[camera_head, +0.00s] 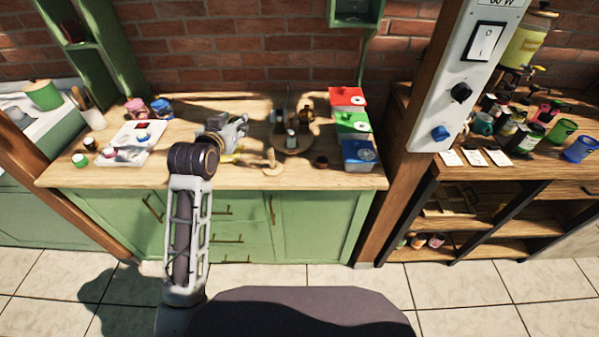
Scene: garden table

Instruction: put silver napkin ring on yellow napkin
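My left arm reaches up from the lower left over the green cabinet's wooden top. My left gripper (238,130) is a small grey shape above the worktop, left of its middle; I cannot tell whether its fingers are open or shut, or if they hold anything. A small yellow patch (231,159) shows on the worktop just below the gripper, partly hidden by my arm; I cannot tell whether it is the napkin. I cannot make out a silver napkin ring. My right gripper is not in view.
Red, green and blue boxes (357,154) stand at the worktop's right end. A round wooden tray (304,143) with small items is right of the gripper. A white tray (128,157) and jars (161,109) are at the left. A post with a switch panel (462,80) rises at the right.

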